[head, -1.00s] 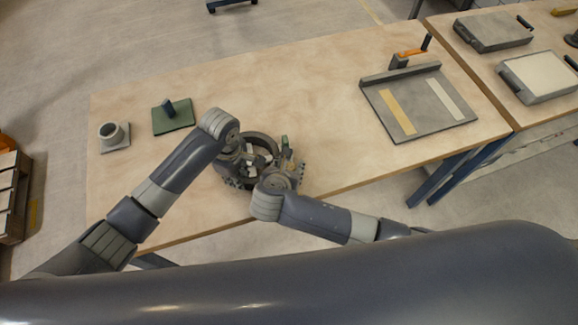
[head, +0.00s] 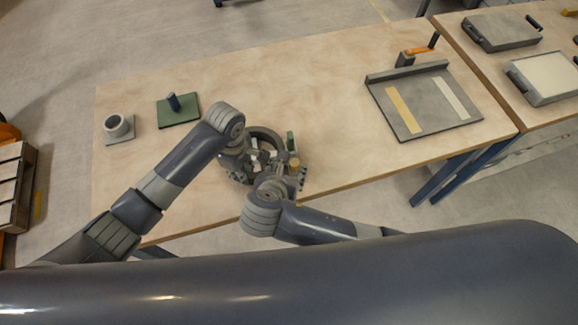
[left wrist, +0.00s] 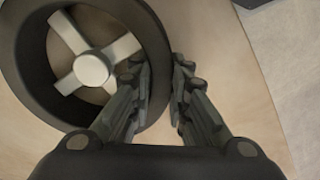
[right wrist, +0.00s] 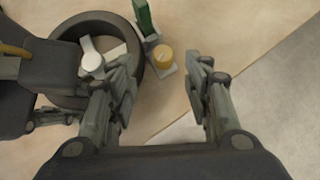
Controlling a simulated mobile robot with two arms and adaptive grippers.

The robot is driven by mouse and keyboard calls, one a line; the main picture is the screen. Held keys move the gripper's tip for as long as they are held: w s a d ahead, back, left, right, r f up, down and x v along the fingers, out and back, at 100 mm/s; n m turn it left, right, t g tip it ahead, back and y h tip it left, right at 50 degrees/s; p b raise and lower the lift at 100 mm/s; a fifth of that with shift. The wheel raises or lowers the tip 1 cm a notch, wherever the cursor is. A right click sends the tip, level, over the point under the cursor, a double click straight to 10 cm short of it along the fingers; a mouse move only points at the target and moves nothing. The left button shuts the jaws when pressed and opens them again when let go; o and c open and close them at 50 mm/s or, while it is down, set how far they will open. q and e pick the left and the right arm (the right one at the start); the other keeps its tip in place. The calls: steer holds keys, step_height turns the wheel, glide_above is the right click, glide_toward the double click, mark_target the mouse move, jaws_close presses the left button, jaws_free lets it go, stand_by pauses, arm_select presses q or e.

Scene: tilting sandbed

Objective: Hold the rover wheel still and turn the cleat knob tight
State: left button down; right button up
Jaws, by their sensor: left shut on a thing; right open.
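The rover wheel (head: 265,134) is a dark ring with pale spokes and a light hub (left wrist: 91,70), lying on the wooden table near its front edge. My left gripper (left wrist: 160,82) is shut on its rim, one finger inside the ring and one outside. The cleat knob (right wrist: 163,56) is a yellow-orange cylinder on a small grey bracket at the wheel's outer side; it also shows in the head view (head: 294,163). My right gripper (right wrist: 163,78) is open and empty, with the knob ahead of the gap between its fingers, apart from both.
A green upright piece (right wrist: 143,16) stands beside the knob. A green plate with a dark handle (head: 180,112) and a grey cup on a base (head: 118,128) lie left. A grey tray with two strips (head: 425,105) lies right.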

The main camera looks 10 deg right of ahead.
steer(key=shift+s+r, duration=0.15)
steer(key=w+d+r+n+t+y, duration=0.5)
steer(key=w+d+r+t+y, duration=0.1)
steer(key=w+d+t+y, duration=0.15)
steer(key=n+g+y, duration=0.6)
steer(key=n+g, duration=0.1)
steer(key=n, duration=0.1)
glide_toward(297, 164)
steer(key=shift+t+h, duration=0.25)
steer(key=shift+h, duration=0.1)
steer(key=x, duration=0.9)
steer(key=shift+a, duration=0.35)
steer(key=shift+c, duration=0.5)
steer(key=c, duration=1)
